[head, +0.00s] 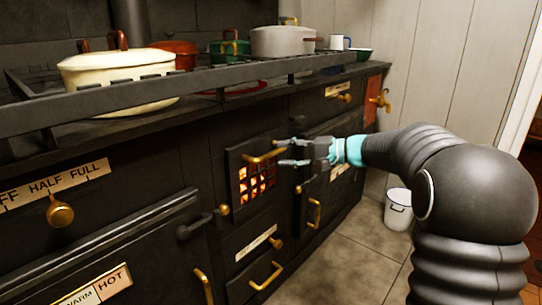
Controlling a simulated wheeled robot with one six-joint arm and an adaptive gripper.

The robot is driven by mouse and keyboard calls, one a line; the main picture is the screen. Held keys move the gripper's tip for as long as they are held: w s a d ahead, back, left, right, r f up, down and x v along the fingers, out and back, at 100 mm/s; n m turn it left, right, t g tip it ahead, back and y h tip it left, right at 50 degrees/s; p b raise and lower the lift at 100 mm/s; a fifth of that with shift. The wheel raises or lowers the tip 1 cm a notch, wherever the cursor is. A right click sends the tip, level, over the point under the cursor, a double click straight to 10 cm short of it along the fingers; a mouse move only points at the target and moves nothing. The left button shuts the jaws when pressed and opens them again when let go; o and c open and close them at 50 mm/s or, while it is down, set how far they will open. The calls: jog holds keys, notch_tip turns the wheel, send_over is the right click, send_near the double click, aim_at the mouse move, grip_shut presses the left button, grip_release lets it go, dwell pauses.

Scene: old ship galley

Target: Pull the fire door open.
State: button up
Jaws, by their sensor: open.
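The fire door (237,172) is a small dark door in the black range, with an orange glow behind its grid of openings. It looks shut. A brass bar handle (262,155) runs across its top. My gripper (284,152) comes in from the right, its fingers pointing left. The fingers are open, one above and one below the handle's right end. I cannot tell whether they touch it.
A rail (210,80) edges the stovetop above, with a cream pot (115,68) and other pots behind it. Brass handles and knobs stick out around the fire door. A white bucket (398,210) stands on the tiled floor at right. Floor before the range is clear.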

aim_at(275, 154)
jog(key=shift+x, duration=2.15)
grip_shut()
